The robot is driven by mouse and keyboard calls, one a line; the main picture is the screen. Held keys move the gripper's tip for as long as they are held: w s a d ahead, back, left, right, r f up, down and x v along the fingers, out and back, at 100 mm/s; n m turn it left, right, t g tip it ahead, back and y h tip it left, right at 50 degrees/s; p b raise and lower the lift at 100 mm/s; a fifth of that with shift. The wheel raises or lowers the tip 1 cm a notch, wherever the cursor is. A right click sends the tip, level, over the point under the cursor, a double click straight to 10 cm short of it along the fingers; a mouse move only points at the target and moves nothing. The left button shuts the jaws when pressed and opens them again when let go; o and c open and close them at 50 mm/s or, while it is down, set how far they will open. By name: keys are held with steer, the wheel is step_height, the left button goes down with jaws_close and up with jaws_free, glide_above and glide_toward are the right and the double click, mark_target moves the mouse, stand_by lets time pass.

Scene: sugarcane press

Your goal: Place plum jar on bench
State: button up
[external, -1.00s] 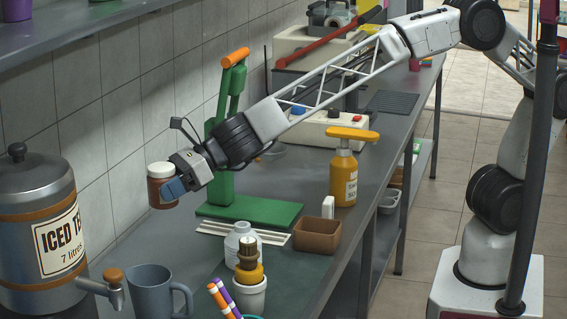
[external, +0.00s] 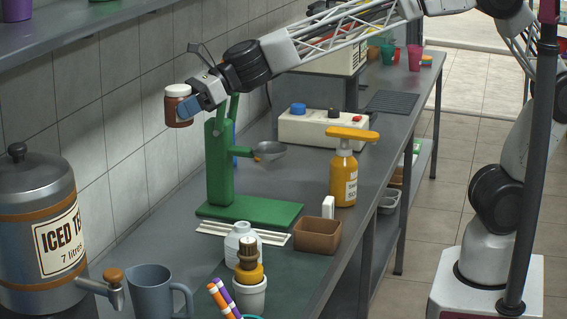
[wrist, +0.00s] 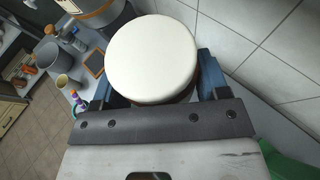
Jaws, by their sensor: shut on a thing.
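The plum jar (external: 179,106), dark red-brown with a white lid, is held in the air at the left, near the tiled wall and well above the bench (external: 285,180). My gripper (external: 189,110) is shut on it, its blue fingers at the jar's side. In the wrist view the jar's round white lid (wrist: 151,59) fills the middle, with my blue fingertips on both sides of it. The jar looks about upright. Its underside is clear of everything.
A green press (external: 222,165) stands on the bench just right of the jar, partly behind my arm. An iced tea urn (external: 40,225), a grey jug (external: 150,292), a brown tub (external: 317,236) and a yellow pump bottle (external: 344,178) stand around. A shelf (external: 75,38) runs along the wall at upper left.

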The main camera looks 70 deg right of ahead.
steer(key=s+d+r, duration=0.3)
steer(key=d, duration=0.9)
steer(key=s+d+r+n+g+y, duration=0.1)
steer(key=s+d+r, duration=0.1)
steer(key=d, duration=1)
steer(key=s+d+r, duration=0.3)
steer(key=d, duration=1)
steer(key=s+d+f+n+g+y, duration=0.1)
steer(key=s+d+f, duration=0.15)
steer(key=d, duration=0.25)
steer(key=s+d+f+n+g, duration=0.1)
steer(key=d+f, duration=0.2)
steer(key=d, duration=0.1)
steer(key=s+d+f+n+g+h, duration=0.1)
steer(key=d+f+n+g+h, duration=0.4)
steer(key=f+n+g, duration=0.7)
steer(key=s+d+f+n+g+h, duration=0.1)
steer(key=d+f+n+g+h, duration=0.2)
steer(key=d+f+n+g, duration=0.9)
steer(key=shift+s+d+f+n+t+h, duration=0.6)
steer(key=shift+f+n+t+h, duration=1.3)
steer(key=shift+h, duration=0.75)
steer(key=shift+s+d+f+n+t+h, duration=0.6)
steer(key=shift+f+n+t+h, duration=1.3)
steer(key=shift+h, duration=0.8)
steer(key=shift+s+d+f+n+t+h, duration=0.6)
steer(key=shift+f+n+t+h, duration=1)
steer(key=shift+n+t+h, duration=0.8)
